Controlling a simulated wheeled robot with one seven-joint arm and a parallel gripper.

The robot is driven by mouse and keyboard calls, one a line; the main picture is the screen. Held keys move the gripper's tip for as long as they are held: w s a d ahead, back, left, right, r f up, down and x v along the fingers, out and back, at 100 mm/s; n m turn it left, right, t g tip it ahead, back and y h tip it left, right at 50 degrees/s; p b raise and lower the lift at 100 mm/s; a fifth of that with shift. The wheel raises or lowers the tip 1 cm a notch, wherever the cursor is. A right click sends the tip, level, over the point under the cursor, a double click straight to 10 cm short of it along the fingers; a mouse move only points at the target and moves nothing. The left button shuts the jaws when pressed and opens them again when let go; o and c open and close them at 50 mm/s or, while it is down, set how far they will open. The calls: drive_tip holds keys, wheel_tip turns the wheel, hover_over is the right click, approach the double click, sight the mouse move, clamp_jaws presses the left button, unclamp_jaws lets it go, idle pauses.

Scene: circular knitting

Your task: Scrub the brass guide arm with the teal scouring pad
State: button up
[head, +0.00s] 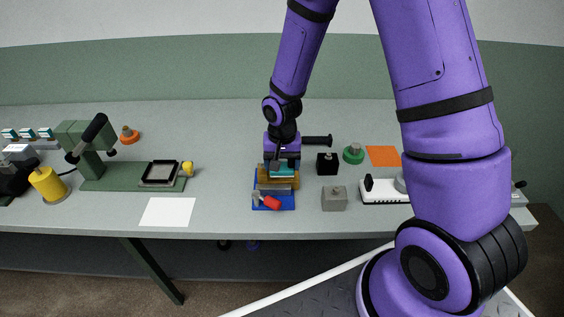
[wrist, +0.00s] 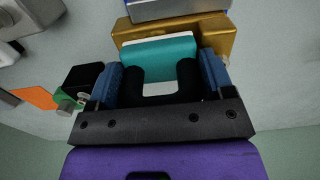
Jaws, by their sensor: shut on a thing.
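The teal scouring pad (wrist: 160,56), with a white edge, is between the blue fingertips of my gripper (wrist: 161,66), which is shut on it. In the head view the pad (head: 282,168) shows just below my gripper (head: 282,160). The brass guide arm (wrist: 222,38) is a gold block right beyond the pad in the wrist view; it also shows below the pad in the head view (head: 279,182). The pad overlaps the brass in both views, but I cannot tell whether they touch. The pad hides part of the brass.
The brass part stands on a blue base (head: 262,206) with a red-handled piece (head: 270,203) in front. A black block (head: 327,164), a grey block (head: 334,199) and a green knob (head: 353,153) stand to the right. A white sheet (head: 167,212) lies left.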

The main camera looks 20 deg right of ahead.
drive_tip(key=o, duration=0.6)
drive_tip(key=shift+r, duration=0.3)
drive_tip(key=shift+c, duration=0.2)
drive_tip(key=c, duration=0.6)
drive_tip(key=shift+s+d, duration=0.25)
drive_tip(key=shift+d, duration=0.35)
drive_tip(key=shift+s+d, duration=0.2)
drive_tip(key=shift+d, duration=0.35)
